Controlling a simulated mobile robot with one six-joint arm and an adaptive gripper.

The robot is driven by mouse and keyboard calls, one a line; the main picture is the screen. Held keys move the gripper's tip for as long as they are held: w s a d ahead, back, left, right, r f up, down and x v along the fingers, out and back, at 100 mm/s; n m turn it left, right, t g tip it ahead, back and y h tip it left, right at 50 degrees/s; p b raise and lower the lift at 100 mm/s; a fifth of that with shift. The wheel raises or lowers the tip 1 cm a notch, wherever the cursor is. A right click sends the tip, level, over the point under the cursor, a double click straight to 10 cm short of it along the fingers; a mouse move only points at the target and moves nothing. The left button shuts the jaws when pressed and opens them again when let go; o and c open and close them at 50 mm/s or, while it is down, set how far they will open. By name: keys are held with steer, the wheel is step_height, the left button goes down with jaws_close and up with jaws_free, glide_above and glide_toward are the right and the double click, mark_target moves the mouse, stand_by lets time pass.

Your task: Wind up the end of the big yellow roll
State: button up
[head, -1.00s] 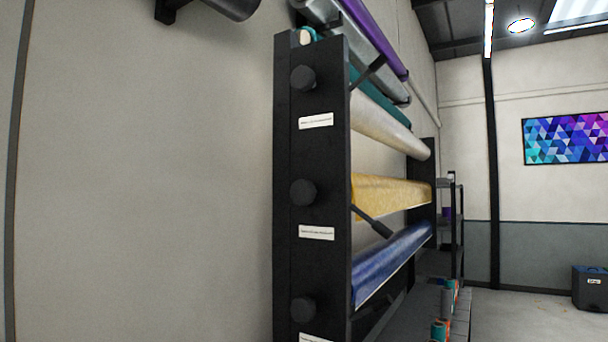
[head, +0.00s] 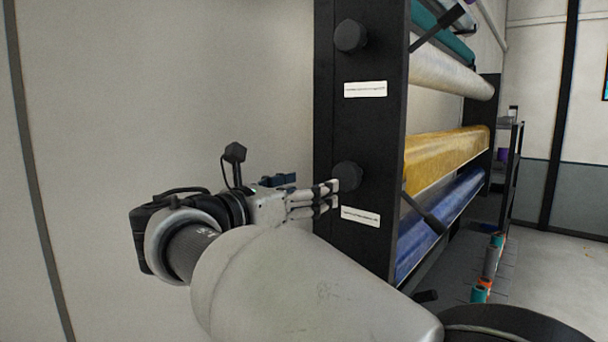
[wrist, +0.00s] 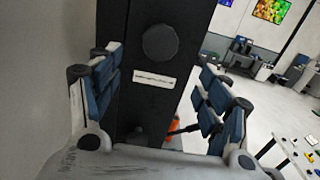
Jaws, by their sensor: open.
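The big yellow roll (head: 447,155) lies across the black rack, above a blue roll. Its yellow sheet slopes down in front to a straight lower edge. A round black knob (head: 347,177) on the rack's end post sits at about the yellow roll's level. My gripper (head: 334,196) is open and empty beside the post, its fingertips close to this knob and its label. Contact cannot be told. In the wrist view, a black knob (wrist: 160,42) shows ahead between the blue-padded spread fingers, with a white label (wrist: 155,82) below it.
The black end post (head: 365,130) stands close to my gripper, with another knob (head: 350,35) higher up. A blue roll (head: 440,222) and a white roll (head: 450,72) lie below and above the yellow one. The pale wall (head: 170,100) is bare at the left.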

mark_target(343, 179)
steer(key=p+x, duration=0.1)
steer(key=x, duration=1.2)
steer(key=shift+w+d+p, duration=0.2)
steer(key=shift+p, duration=0.1)
steer(key=shift+c, duration=0.2)
steer(key=c, duration=1)
steer(key=shift+c, duration=0.2)
steer(key=shift+f+m+b, duration=0.1)
steer(key=shift+m+b, duration=0.2)
